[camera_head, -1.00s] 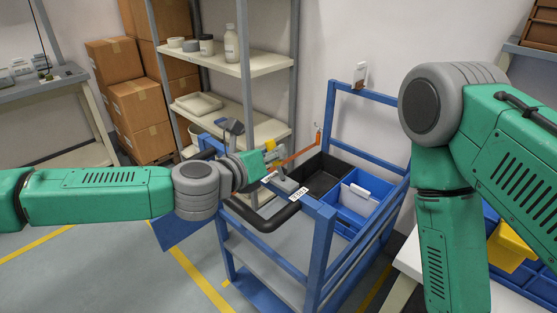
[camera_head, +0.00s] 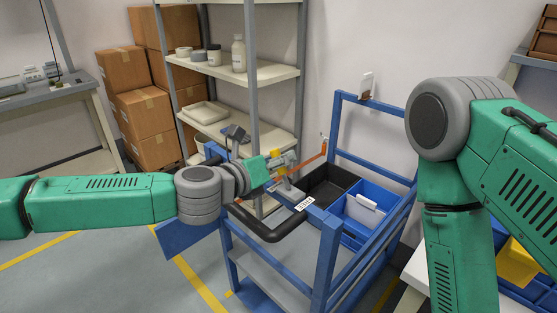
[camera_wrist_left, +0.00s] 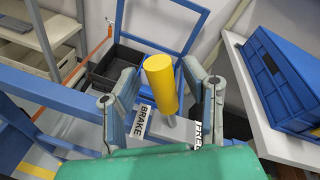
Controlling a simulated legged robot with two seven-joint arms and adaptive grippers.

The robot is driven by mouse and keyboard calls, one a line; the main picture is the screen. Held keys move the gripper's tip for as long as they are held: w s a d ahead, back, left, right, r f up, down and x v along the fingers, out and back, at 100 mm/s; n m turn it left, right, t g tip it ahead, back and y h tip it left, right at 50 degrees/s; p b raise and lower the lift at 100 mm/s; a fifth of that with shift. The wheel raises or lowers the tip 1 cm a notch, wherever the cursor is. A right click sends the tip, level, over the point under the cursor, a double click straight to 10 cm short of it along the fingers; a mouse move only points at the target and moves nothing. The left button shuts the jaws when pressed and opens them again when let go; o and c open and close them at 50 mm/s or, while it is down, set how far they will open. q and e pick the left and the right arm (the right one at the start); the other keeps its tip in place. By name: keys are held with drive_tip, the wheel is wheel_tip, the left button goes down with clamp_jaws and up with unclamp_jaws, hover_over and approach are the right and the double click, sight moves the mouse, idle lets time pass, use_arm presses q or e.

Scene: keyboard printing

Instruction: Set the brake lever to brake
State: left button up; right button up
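The brake lever has a yellow cylindrical knob (camera_wrist_left: 162,84) on a grey stem, seen in the left wrist view. A BRAKE label (camera_wrist_left: 143,122) lies left of the stem, and a second, partly hidden label (camera_wrist_left: 198,135) lies right of it. My left gripper (camera_wrist_left: 160,73) has its fingers spread on either side of the knob, with gaps visible on both sides. In the head view the left gripper (camera_head: 284,163) is over the blue cart's handle end, near one white label (camera_head: 305,203). My right gripper is out of view; only the right arm shows.
The blue cart (camera_head: 328,258) has a black bar handle (camera_head: 262,233) and holds a black bin (camera_head: 322,190) and a blue bin (camera_head: 370,211). A shelf rack (camera_head: 253,76) and cardboard boxes (camera_head: 146,111) stand behind. A white table with a blue crate (camera_wrist_left: 288,75) is at the right.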

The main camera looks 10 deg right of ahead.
use_arm(q)
drive_tip(key=shift+s+a, duration=0.1)
drive_tip(key=shift+s, duration=0.05)
drive_tip(key=v, duration=1.1)
drive_tip(key=shift+s+a, duration=0.15)
drive_tip(key=shift+a, duration=0.2)
